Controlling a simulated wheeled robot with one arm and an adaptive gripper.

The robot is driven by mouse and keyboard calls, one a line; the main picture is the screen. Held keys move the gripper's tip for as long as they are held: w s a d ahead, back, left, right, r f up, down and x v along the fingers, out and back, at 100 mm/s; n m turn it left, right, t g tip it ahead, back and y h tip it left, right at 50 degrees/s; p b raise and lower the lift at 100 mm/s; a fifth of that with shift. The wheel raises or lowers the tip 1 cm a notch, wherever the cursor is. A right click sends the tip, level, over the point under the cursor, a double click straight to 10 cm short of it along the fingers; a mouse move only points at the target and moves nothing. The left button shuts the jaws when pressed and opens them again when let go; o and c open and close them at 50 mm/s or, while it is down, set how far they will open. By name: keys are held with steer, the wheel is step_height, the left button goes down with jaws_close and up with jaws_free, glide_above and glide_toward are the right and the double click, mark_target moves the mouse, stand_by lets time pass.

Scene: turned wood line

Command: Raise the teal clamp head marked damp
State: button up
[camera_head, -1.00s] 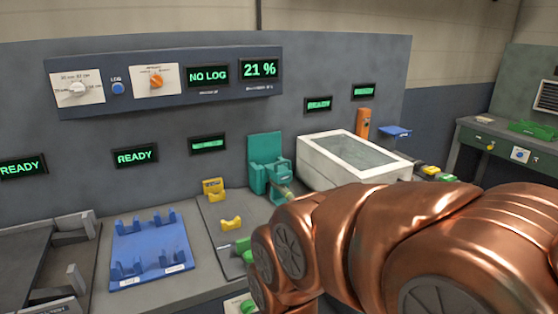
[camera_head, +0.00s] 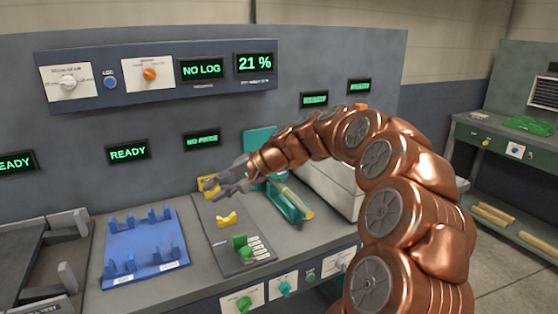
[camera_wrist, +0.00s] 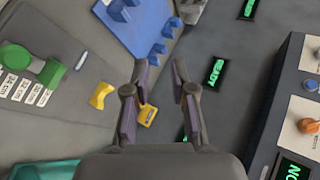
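The teal clamp (camera_head: 288,200) stands right of the grey plate, with a pale wooden piece along it. Its upright teal back (camera_head: 258,139) is partly hidden behind my arm, and its head cannot be clearly made out. I cannot read a "damp" mark. In the wrist view only a teal edge (camera_wrist: 42,171) shows at the bottom left. My gripper (camera_head: 212,186) is open and empty, left of the clamp, in front of the yellow bracket (camera_head: 208,184). In the wrist view the gripper fingers (camera_wrist: 160,66) are apart, with the yellow bracket (camera_wrist: 147,115) beyond them.
A smaller yellow cradle (camera_head: 227,219) and a green lever (camera_head: 241,246) with labels are on the grey plate. A blue rack (camera_head: 147,245) lies left. A white tank (camera_head: 330,188) is right of the clamp, partly behind my arm. Displays read "NO LOG" and "21 %".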

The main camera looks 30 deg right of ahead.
steer(key=w+d+f+m+t+h, duration=0.1)
steer(key=w+d+m+t, duration=0.2)
steer(key=d, duration=0.8)
steer(key=w+d+f+m+t+h, duration=0.1)
steer(key=w+d+m+t+h, duration=0.15)
steer(key=d, duration=0.85)
steer(key=w+d+f+m+t+h, duration=0.1)
steer(key=w+d+m+t, duration=0.15)
steer(key=d, duration=0.95)
steer(key=shift+p+x, duration=0.8)
steer(key=shift+x, duration=5.5)
steer(key=shift+a, duration=0.2)
steer(key=shift+f, duration=0.1)
jaws_close()
